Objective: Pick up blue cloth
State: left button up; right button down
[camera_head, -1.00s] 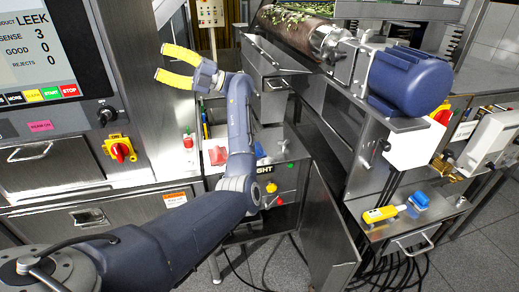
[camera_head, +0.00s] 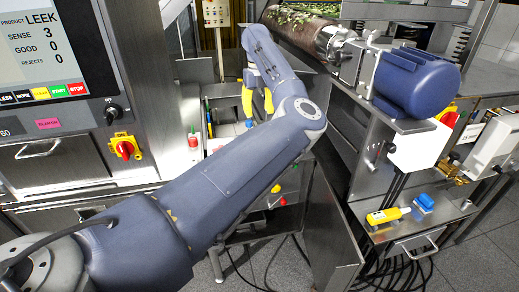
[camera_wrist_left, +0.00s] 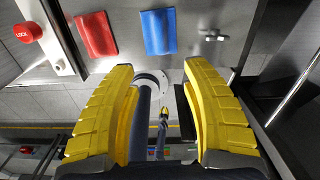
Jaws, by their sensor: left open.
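The blue cloth (camera_wrist_left: 158,32) shows in the left wrist view as a flat blue rectangle on a grey metal surface, beyond my fingertips. A red cloth (camera_wrist_left: 96,34) lies to its left. My left gripper (camera_wrist_left: 158,75) has its two yellow fingers spread wide with nothing between them; the blue cloth lies ahead of the gap, apart from the fingers. In the head view my left gripper (camera_head: 258,104) points down over the metal workstation, and my arm hides much of that surface. My right gripper is in neither view.
A red lock knob (camera_wrist_left: 28,32) stands left of the cloths and a small metal latch (camera_wrist_left: 213,36) to the right. The blue motor (camera_head: 415,82) and conveyor roller (camera_head: 302,32) stand right of my arm. A yellow tool (camera_head: 387,215) lies on the right shelf.

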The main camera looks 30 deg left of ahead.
pick_arm(q)
notch_tip(320, 180, down, 9)
jog(key=shift+a+r, duration=0.1)
jog(key=shift+a, duration=0.05)
jog(key=shift+w+f, duration=0.2)
jog(key=shift+f, duration=3.1)
jog(key=shift+c, duration=0.3)
grip_shut()
